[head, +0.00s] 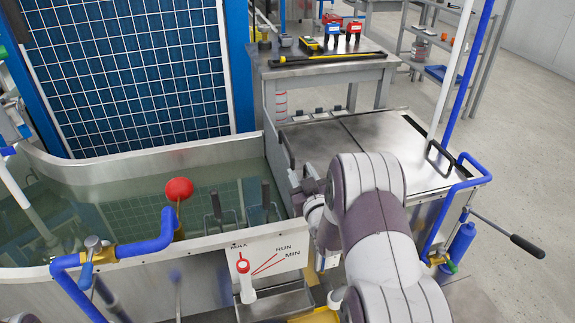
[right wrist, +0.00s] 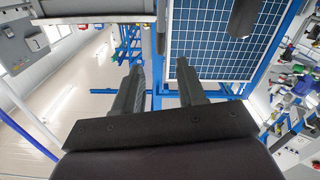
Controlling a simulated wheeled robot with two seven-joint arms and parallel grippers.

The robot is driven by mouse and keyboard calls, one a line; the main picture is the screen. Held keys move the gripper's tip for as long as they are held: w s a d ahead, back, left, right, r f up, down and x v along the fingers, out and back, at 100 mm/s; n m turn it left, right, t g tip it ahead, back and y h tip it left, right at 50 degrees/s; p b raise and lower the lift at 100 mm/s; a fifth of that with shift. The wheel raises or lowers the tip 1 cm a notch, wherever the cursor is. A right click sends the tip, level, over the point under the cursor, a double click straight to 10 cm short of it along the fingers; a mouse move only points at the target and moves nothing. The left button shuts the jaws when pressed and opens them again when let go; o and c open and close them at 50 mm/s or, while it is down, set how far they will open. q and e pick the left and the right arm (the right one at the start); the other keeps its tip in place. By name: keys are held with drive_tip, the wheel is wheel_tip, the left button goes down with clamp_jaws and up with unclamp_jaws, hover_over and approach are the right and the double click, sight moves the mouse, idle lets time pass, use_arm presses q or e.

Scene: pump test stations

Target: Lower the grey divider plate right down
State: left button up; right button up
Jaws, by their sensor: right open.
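A grey upright plate (head: 275,150), which looks like the divider plate, stands across the right end of the water tank (head: 130,162) in the head view. Its lower part is hidden, and I cannot tell how far down it sits. My right gripper (head: 303,186) is close to the right of it, beside the tank's rim, partly hidden by my arm. In the right wrist view its two dark fingers (right wrist: 158,85) are apart with nothing between them. A dark rounded grip (right wrist: 243,18) shows at the top of that view. My left gripper is not in view.
A level board (head: 272,258) reads MAX, RUN, MIN. A steel cover (head: 380,150) with a black handle (head: 439,157) lies right of the tank. A bench (head: 325,68) stands behind.

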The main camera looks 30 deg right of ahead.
sight(291, 154)
drive_tip(key=b+x, duration=0.1)
drive_tip(key=x, duration=1)
drive_tip(key=shift+w+r, duration=0.2)
drive_tip(key=shift+w, duration=0.05)
clamp_jaws()
drive_tip(key=shift+f+b, duration=0.1)
drive_tip(key=shift+b, duration=0.2)
